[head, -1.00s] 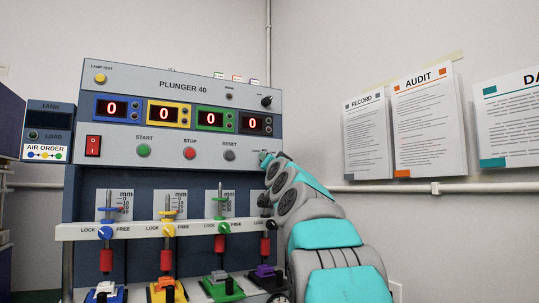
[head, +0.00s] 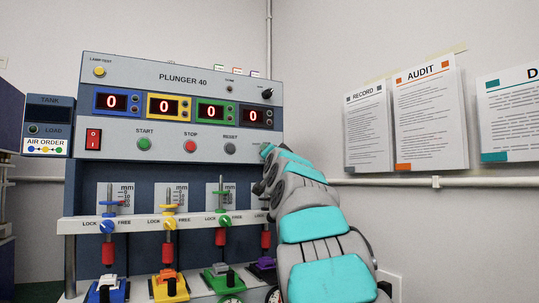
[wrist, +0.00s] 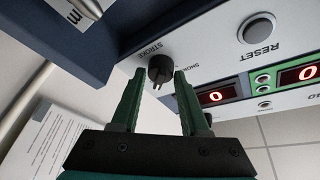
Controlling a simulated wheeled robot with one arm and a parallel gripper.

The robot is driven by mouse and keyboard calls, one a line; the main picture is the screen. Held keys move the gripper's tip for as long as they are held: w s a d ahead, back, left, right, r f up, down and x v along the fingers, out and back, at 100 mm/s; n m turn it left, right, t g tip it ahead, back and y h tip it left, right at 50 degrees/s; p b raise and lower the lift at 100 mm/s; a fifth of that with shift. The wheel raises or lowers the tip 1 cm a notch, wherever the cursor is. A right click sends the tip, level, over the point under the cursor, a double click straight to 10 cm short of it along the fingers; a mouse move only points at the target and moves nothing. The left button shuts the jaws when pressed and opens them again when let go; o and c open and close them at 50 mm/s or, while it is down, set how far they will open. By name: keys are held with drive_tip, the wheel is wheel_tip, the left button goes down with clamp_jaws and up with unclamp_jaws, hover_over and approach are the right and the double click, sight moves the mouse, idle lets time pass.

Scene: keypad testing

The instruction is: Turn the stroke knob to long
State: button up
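The stroke knob (wrist: 160,69) is a small black knob on the pale panel, beside the printed word STROKE, in the wrist view. Part of a SHORT label shows near it, partly cut off by the finger. My gripper (wrist: 159,76) is open, with green fingers on either side of the knob and gaps between them and it. The fingertips are about level with the knob; whether they reach around it in depth is hard to tell. In the head view my arm hides the stroke knob and gripper. The knob's setting is not clear.
The RESET button (wrist: 257,28) and a red display (wrist: 216,95) are close to the gripper. The PLUNGER 40 panel (head: 115,72) has another black knob (head: 267,93) at upper right. Lock levers and plungers line the shelf below. Papers hang on the right wall.

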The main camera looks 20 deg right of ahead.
drive_tip(key=o, duration=0.4)
drive_tip(key=shift+c, duration=0.2)
drive_tip(key=shift+f, duration=0.1)
drive_tip(key=b+v, duration=0.3)
drive_tip(key=v, duration=0.4)
drive_tip(key=shift+s, duration=0.35)
drive_tip(key=shift+s+a+f, duration=0.1)
drive_tip(key=shift+a, duration=0.05)
